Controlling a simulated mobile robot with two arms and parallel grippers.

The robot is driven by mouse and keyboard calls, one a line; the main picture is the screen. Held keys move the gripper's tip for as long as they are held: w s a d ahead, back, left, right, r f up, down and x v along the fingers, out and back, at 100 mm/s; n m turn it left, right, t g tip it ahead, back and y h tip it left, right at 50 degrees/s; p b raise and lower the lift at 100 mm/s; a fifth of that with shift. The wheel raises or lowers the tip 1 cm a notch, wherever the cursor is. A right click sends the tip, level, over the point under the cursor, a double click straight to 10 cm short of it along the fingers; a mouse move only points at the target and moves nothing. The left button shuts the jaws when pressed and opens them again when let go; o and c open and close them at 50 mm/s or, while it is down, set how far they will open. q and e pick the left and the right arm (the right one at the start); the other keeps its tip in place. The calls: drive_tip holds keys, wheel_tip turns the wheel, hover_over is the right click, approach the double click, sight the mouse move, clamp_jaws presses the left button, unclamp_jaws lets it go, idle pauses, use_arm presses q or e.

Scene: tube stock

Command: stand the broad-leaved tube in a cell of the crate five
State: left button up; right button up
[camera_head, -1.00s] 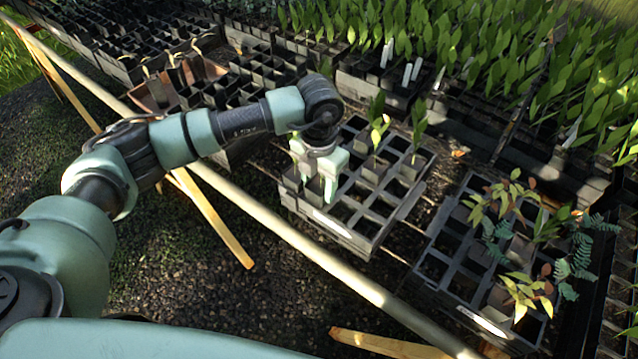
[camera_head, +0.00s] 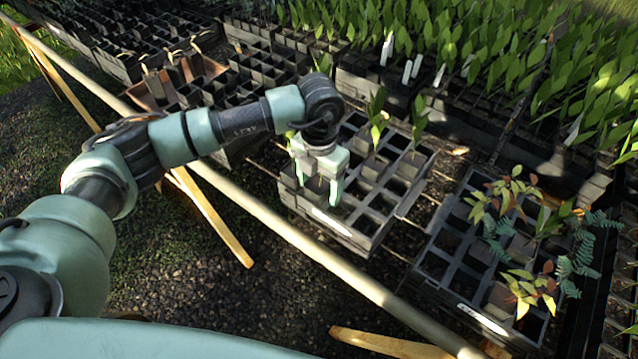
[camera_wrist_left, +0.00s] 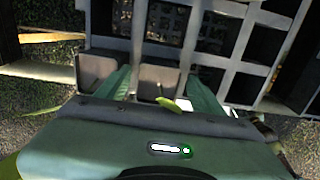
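My left gripper (camera_head: 318,186) is low over the near left corner of the middle crate (camera_head: 352,236), fingers pointing down and spread. In the left wrist view a grey square tube (camera_wrist_left: 157,78) stands between the fingers, with small gaps seeming to show at its sides. A small green leaf (camera_wrist_left: 168,103) shows by the palm; the rest of its plant is hidden. Another grey tube (camera_wrist_left: 100,70) stands left of it. Leafy plants (camera_head: 377,116) and (camera_head: 418,118) stand farther back in this crate. Crate numbers are unreadable. My right gripper is out of view.
Several cells of the middle crate are empty. The right crate (camera_head: 433,266) holds red-tinged (camera_head: 526,290) and ferny plants (camera_head: 583,250). Dense leafy stock (camera_head: 480,50) fills the back. A pale rail (camera_head: 285,232) runs along the front.

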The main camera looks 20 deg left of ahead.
use_arm(q)
drive_tip(key=shift+a, duration=0.1)
drive_tip(key=shift+r, duration=0.25)
wheel_tip(320, 180, up, 7)
drive_tip(key=shift+r+b, duration=0.2)
drive_tip(key=shift+b, duration=0.35)
drive_tip(key=shift+f, duration=0.1)
